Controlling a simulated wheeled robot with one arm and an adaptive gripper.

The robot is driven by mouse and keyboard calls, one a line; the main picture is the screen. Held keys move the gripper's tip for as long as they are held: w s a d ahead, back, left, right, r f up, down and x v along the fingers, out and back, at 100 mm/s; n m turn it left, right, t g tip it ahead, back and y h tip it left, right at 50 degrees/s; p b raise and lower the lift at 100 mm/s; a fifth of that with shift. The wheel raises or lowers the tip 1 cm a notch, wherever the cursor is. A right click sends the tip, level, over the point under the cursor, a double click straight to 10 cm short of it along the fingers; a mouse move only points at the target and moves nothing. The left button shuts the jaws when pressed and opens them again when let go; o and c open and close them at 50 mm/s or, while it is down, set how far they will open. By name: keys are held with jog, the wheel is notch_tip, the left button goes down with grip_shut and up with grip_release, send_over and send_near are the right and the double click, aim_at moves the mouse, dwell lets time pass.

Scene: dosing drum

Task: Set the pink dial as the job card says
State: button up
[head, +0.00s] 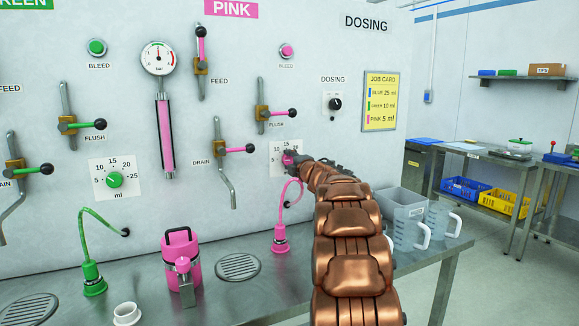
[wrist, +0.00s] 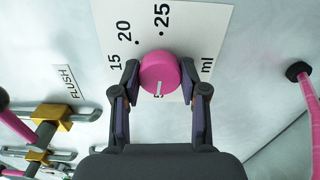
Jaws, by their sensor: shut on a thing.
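The pink dial (wrist: 160,72) sits on a white scale plate (wrist: 205,25), with 15, 20, 25 and ml readable in the wrist view. Its white mark points down in that view, opposite the 25, toward the 5 side. The numbers there are hidden behind my gripper. My gripper (wrist: 160,88) is shut on the dial, one finger on each side. In the head view my gripper (head: 295,161) covers much of the dial (head: 288,158). The yellow job card (head: 380,101) reads blue 25 ml, green 10 ml, pink 5 ml.
The pink flush lever (head: 280,114) and drain lever (head: 236,150) are close to the dial. A pink hose nozzle (head: 280,238) stands below, with a pink jug (head: 181,265) left of it. Clear jugs (head: 408,230) stand behind my arm. The green dial (head: 114,180) is further left.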

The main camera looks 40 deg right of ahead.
jog(key=shift+w+a+n, duration=0.1)
jog(key=shift+n, duration=0.5)
jog(key=o, duration=1.1)
jog(key=shift+o, duration=0.2)
jog(key=shift+v, duration=0.75)
jog(key=v, duration=1)
jog(key=shift+s, duration=0.25)
